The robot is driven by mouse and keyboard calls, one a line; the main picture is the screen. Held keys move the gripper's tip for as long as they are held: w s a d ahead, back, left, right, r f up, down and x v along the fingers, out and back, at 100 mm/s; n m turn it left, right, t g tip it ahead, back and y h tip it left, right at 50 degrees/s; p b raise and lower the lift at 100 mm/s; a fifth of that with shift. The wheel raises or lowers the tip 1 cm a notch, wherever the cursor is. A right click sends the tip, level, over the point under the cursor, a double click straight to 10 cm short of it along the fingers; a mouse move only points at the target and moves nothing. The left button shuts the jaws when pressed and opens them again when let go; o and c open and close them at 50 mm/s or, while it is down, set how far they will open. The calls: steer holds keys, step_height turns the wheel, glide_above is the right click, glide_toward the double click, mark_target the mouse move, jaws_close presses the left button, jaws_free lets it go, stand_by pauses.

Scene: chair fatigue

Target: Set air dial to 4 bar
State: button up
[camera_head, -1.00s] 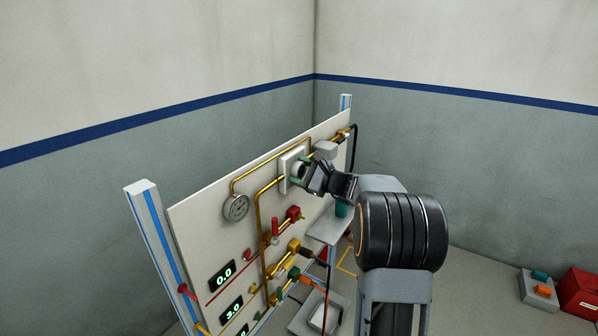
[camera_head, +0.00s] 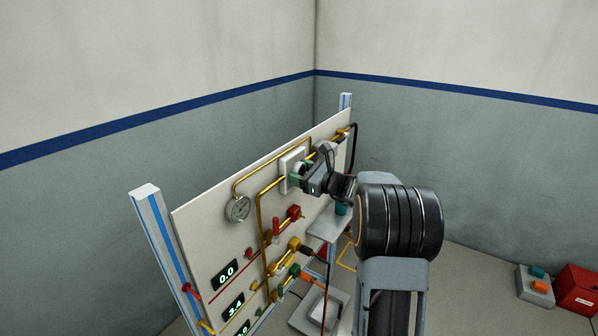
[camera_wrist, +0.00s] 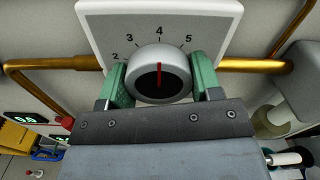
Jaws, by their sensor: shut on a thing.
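The air dial (camera_wrist: 159,60) is a round grey knob with a red pointer line on a white square plate (camera_wrist: 110,17) marked 2, 3, 4 and 5. The red pointer lines up with the 4 in the wrist view. My gripper (camera_wrist: 160,82) is shut on the dial, with one green finger on its left side and one on its right. In the head view my gripper (camera_head: 300,180) is at the plate (camera_head: 285,166), and the dial is partly covered by it. A digital display (camera_head: 234,307) on the panel seems to read 3.4.
A round gauge (camera_head: 238,209) sits left of the dial. Brass pipes run beside the plate, and red and yellow valves (camera_head: 293,212) stick out below. Another display (camera_head: 226,275) reads 0.0. A red box (camera_head: 577,290) stands on the floor at right.

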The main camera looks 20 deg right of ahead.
steer(key=shift+f, duration=0.1)
steer(key=o, duration=0.9)
steer(key=b+v, duration=0.2)
steer(key=v, duration=1.1)
steer(key=shift+s+d+b, duration=0.15)
steer(key=shift+s+b, duration=0.25)
